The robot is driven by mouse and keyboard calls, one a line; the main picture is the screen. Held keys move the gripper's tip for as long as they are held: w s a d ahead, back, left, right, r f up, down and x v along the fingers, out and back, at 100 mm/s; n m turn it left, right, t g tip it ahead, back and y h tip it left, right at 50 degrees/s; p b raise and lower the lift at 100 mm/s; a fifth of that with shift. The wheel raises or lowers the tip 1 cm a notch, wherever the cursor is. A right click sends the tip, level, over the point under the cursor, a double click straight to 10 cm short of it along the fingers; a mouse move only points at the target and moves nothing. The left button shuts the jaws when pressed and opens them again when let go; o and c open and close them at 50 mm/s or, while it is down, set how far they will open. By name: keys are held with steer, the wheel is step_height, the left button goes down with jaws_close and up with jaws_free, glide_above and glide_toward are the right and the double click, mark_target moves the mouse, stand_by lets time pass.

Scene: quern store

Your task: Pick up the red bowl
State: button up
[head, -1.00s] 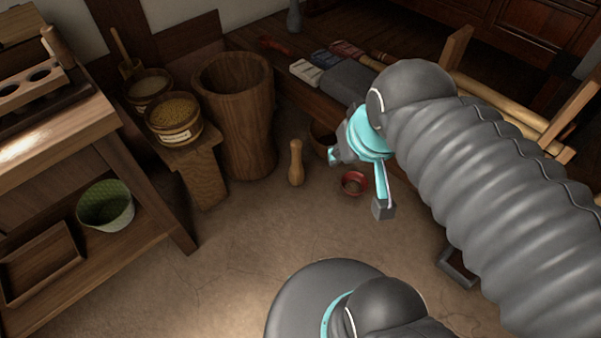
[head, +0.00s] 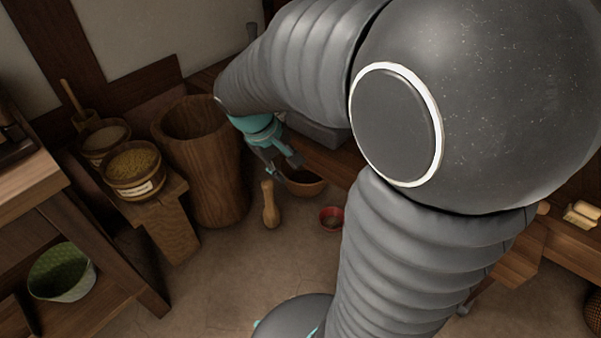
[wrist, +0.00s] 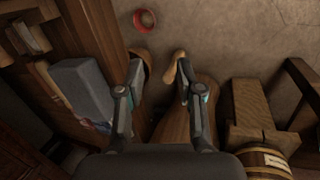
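The small red bowl (head: 331,218) sits on the floor, right of the wooden pestle and near a larger brown bowl. It also shows in the wrist view (wrist: 144,20) at the top, beyond my fingertips. Something small and pale seems to be in it. My gripper (head: 279,164) is above the brown bowl, up and left of the red bowl and apart from it. In the wrist view my gripper (wrist: 158,92) has its two fingers spread, with nothing held between them.
A brown wooden bowl (head: 305,187) and a pestle (head: 270,205) stand close under my gripper. A tall wooden mortar (head: 212,175) is to the left. A low wooden bench (head: 345,165) runs behind. Floor in front of the red bowl is clear.

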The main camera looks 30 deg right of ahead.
steer(key=w+d+f+n+g+h+b, duration=0.25)
steer(key=w+f, duration=0.25)
steer(key=f, duration=0.6)
steer(key=w+d+f+n+g+h+b, duration=0.1)
steer(key=w+d+f+n+h, duration=0.3)
steer(key=f, duration=0.7)
steer(key=w+d+f+n+h+b, duration=0.1)
steer(key=d+f+n+b, duration=0.1)
steer(key=f, duration=1.1)
steer(key=w+d+f+n+h+b, duration=0.1)
steer(key=d+f+h+b, duration=0.1)
steer(key=f, duration=1)
steer(key=x, duration=0.7)
steer(key=shift+d+f, duration=0.2)
steer(key=shift+f, duration=0.15)
steer(key=shift+s+b+x, duration=0.15)
steer(key=shift+b+x, duration=0.1)
steer(key=shift+x, duration=1.15)
steer(key=shift+s+b+x, duration=0.1)
steer(key=shift+b+x, duration=0.1)
steer(key=shift+x, duration=1.15)
steer(key=shift+a, duration=0.1)
jaws_close()
